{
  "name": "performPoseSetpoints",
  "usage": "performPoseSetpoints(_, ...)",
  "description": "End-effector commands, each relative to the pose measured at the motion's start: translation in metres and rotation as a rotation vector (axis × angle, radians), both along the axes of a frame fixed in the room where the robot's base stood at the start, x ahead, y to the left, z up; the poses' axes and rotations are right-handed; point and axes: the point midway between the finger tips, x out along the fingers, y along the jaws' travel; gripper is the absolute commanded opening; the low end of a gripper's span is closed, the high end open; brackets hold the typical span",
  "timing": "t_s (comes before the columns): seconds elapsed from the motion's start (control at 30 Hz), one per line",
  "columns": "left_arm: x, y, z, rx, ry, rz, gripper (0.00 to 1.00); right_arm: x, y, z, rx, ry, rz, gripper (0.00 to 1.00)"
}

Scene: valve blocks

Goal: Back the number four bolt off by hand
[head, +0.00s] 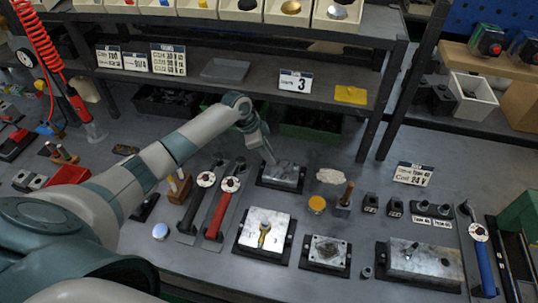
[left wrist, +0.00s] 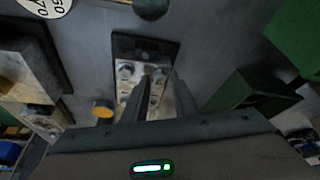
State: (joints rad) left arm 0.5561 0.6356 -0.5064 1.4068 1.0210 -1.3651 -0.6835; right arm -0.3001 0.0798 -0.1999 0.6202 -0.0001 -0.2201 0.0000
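A metal valve block (head: 284,175) sits on a dark base plate towards the back of the bench. In the left wrist view the block (left wrist: 127,86) shows several bolt heads on its top; I cannot read any number on them, so I cannot tell which is number four. My left gripper (head: 268,157) points down at the block's upper left part. In the left wrist view its two fingers (left wrist: 161,80) stand apart over the block, with a bolt head seen between their tips. I cannot tell whether they touch it. My right gripper is not in view.
Torque wrenches with a red handle (head: 221,210) and a blue handle (head: 485,265) lie on the bench. A block with a yellow part (head: 264,235), another plate block (head: 328,252) and a long block (head: 425,266) stand in front. A shelf (head: 225,72) runs behind.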

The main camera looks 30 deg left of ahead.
Motion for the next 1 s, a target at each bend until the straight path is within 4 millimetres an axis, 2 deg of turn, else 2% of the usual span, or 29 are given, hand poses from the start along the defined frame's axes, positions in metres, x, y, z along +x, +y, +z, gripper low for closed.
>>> performPoseSetpoints(0.2, 0.0005, 0.0, 0.0, 0.0, 0.001, -0.082, 0.25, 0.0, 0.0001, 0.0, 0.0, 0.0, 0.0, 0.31)
performPoseSetpoints(1.0, 0.0014, -0.0001, -0.0003, -0.001, 0.001, -0.084, 0.25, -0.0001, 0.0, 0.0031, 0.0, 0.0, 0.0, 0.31)
